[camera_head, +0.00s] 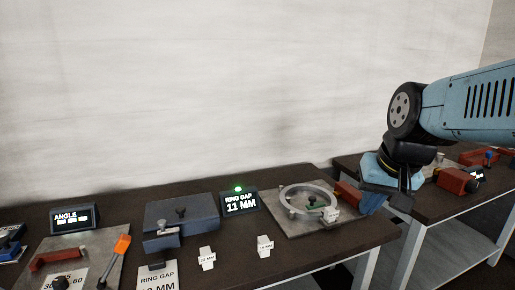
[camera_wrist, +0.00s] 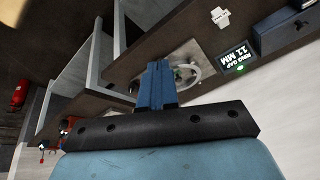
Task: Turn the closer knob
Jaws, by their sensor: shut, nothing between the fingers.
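The pale metal ring (camera_head: 290,192) lies on a grey plate (camera_head: 281,226) on the dark bench. A small dark knob (camera_head: 312,199) shows inside the ring, with a green part beside it and a pale block (camera_head: 331,214) at its right. A red-brown block (camera_head: 346,193) is at the plate's right side. I cannot tell for certain which part is the closer knob. My gripper (camera_head: 371,203) is shut and empty, pointing down just right of the red-brown block; contact is unclear. In the wrist view, my shut fingers (camera_wrist: 157,72) partly hide the ring (camera_wrist: 190,72).
A lit display (camera_head: 241,203) reads RING GAP 11 MM under a green light. Left are a blue-grey block (camera_head: 182,222), two white labelled pieces (camera_head: 207,258) and an angle station (camera_head: 75,218). A second bench (camera_head: 432,205) stands right, beyond a gap.

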